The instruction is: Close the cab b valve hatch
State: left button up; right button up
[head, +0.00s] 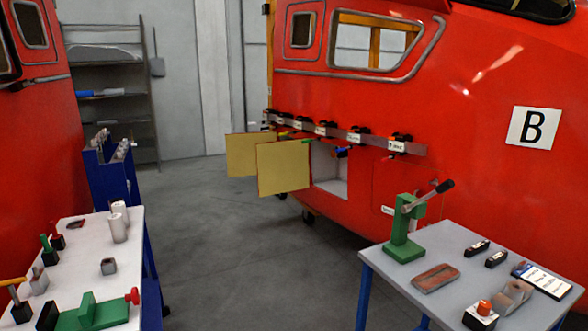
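The red cab (480,110) with a white "B" sign (534,128) stands at the right. Low on its side is an open compartment (329,185) with a pale interior. A yellowish hatch door (283,168) stands swung out at the left of this opening. A second yellowish panel (240,155) stands out behind it, partly hidden. I cannot tell from the picture which one is the valve hatch. A blue-handled valve (341,152) shows at the top of the opening. Neither of my grippers is in view.
A rail (375,139) with several labelled valves runs above the opening. A grey table (390,267) with a green press (405,235) and tools stands front right. A white table (75,285) and blue rack (105,185) stand left. The floor (250,260) between is clear.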

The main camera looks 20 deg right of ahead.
aim_at(283, 165)
jog(key=i+l+z, duration=0.1)
jog(key=i+z, duration=0.45)
jog(key=i+l, duration=0.1)
jog(key=i, duration=1.4)
jog(key=i+l+u, duration=0.1)
jog(key=i+u, duration=0.25)
jog(key=i, duration=1.15)
jog(key=i+l+u, duration=0.1)
jog(key=i+u, duration=0.3)
jog(key=i, duration=1.05)
jog(key=i+u, duration=0.4)
jog(key=i, duration=0.35)
jog(key=i+l+u, duration=0.15)
jog(key=i+u, duration=0.2)
jog(key=i, duration=0.4)
jog(key=i+z, duration=0.15)
jog(key=z, duration=0.25)
jog(key=i+j+z, duration=0.1)
jog(key=z, duration=0.3)
jog(key=i+j+z, duration=0.1)
jog(key=z, duration=0.35)
jog(key=i+z, duration=0.1)
jog(key=z, duration=3)
